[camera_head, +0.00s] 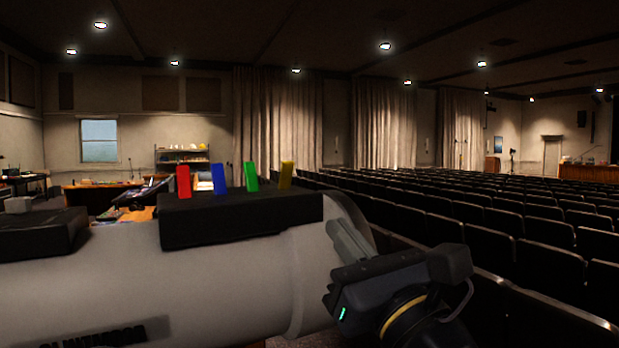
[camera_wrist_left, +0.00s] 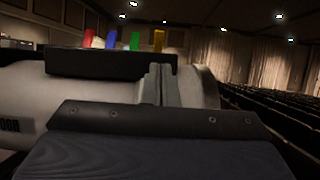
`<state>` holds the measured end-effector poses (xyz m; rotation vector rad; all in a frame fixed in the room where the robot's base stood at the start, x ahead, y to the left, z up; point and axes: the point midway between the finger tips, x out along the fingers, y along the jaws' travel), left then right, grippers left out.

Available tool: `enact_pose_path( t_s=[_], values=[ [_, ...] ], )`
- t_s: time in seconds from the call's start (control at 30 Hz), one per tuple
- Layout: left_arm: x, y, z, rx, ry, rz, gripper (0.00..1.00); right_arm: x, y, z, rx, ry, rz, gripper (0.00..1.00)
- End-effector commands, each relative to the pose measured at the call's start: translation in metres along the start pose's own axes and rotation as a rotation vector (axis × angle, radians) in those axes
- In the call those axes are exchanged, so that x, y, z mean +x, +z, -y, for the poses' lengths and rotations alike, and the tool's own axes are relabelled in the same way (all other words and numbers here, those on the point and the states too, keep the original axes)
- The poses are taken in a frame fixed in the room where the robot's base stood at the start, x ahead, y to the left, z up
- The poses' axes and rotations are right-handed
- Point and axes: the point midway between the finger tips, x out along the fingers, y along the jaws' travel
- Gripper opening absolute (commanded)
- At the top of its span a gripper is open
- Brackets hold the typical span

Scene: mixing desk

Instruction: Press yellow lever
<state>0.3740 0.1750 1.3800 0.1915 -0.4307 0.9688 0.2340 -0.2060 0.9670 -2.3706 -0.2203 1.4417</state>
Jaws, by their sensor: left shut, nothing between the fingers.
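The yellow lever (camera_head: 287,174) stands at the right end of a row on a black box (camera_head: 240,218), right of the green lever (camera_head: 251,176), blue lever (camera_head: 219,179) and red lever (camera_head: 183,182). In the head view my left gripper (camera_head: 338,226) is below and right of the yellow lever, apart from it. Its fingers are shut and empty, pointing up and left. In the left wrist view the yellow lever (camera_wrist_left: 159,40) shows just above the fingertips (camera_wrist_left: 160,68), behind the box's edge. The levers' lower ends are partly hidden there. My right gripper is not in view.
The box sits on a large pale cylinder (camera_head: 200,285) with dark lettering. Another dark box (camera_head: 40,235) is at the left. Rows of dark seats (camera_head: 480,220) fill the right side. The air above the levers is clear.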

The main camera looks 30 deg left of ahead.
Motion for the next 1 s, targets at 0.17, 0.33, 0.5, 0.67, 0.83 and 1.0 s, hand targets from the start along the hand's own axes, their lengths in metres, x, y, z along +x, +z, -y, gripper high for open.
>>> enact_pose_path(
  t_s=[0.17,0.33,0.5,0.67,0.83,1.0],
  values=[
    [0.001,0.0,0.0,0.002,0.0,0.002,0.0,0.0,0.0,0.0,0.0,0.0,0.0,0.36],
    [0.012,0.002,-0.001,0.004,0.003,0.002,0.0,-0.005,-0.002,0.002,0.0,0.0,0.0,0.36],
    [0.043,0.004,-0.001,0.006,0.006,0.002,0.0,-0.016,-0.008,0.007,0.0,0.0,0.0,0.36],
    [0.079,0.004,-0.001,0.008,0.006,0.003,0.0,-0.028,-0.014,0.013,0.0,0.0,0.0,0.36],
    [0.112,0.004,-0.001,0.006,0.004,0.002,0.0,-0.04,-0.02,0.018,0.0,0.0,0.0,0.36],
    [0.133,0.003,0.0,0.005,0.001,0.003,0.0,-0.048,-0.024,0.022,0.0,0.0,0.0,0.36]
  ],
)
